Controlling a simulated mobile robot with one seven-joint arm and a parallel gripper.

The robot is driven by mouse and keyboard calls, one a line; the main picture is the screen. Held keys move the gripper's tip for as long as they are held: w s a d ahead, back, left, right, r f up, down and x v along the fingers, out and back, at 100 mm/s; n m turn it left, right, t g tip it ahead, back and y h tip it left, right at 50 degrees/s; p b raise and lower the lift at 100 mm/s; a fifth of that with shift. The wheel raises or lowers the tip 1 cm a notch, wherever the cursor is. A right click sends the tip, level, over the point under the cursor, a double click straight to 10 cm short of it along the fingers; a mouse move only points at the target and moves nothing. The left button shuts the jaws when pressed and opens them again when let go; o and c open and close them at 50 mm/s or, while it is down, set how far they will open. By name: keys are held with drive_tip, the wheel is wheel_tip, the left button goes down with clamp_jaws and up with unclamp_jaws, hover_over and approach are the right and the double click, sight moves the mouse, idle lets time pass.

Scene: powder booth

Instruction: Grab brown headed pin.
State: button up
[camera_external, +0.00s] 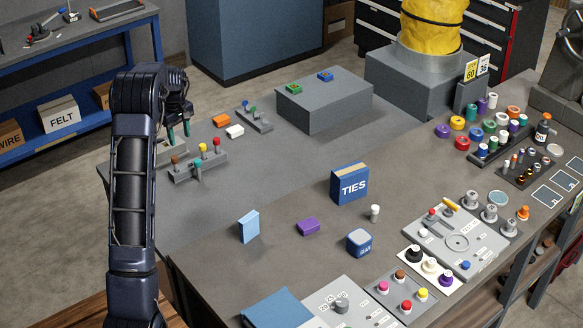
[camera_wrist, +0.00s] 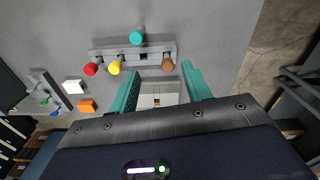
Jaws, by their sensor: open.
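The brown headed pin (camera_external: 175,160) stands at the left end of a small grey rack (camera_external: 188,175) on the left side of the table. In the wrist view the brown head (camera_wrist: 168,65) lies just beyond and between the fingertips, nearer the right finger. My gripper (camera_external: 178,131) is open and empty, above and behind the rack. Its two teal fingers (camera_wrist: 160,74) point towards the rack (camera_wrist: 104,54), and I see no contact with the pin. The same rack carries a teal pin (camera_wrist: 137,37), a yellow pin (camera_wrist: 115,67) and a red pin (camera_wrist: 91,69).
A pale grey slotted block (camera_wrist: 158,94) lies below, between the fingers. Orange (camera_external: 222,121) and white (camera_external: 235,131) blocks and another small rack (camera_external: 254,121) lie to the right. Another brown-topped piece (camera_external: 400,275) stands in a front tray. The table between is mostly clear.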

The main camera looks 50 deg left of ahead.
sight(174, 157)
drive_tip(key=shift+n, duration=0.5)
drive_tip(key=a+f, duration=0.1)
drive_tip(key=s+a+f, duration=0.1)
drive_tip(key=a+f, duration=0.1)
drive_tip(key=a, duration=0.1)
drive_tip(key=shift+s+f, duration=0.1)
drive_tip(key=shift+s, duration=0.2)
drive_tip(key=shift+s+f, duration=0.1)
drive_tip(key=shift+f, duration=0.1)
wheel_tip(174, 157, down, 5)
drive_tip(key=shift+w+a+f, duration=0.15)
drive_tip(key=shift+w+f, duration=0.05)
drive_tip(key=shift+f, duration=1.15)
drive_tip(key=shift+w+a+f, duration=0.1)
drive_tip(key=shift+w+f, duration=0.05)
drive_tip(key=shift+f, duration=1.2)
clamp_jaws()
drive_tip(key=shift+r, duration=0.1)
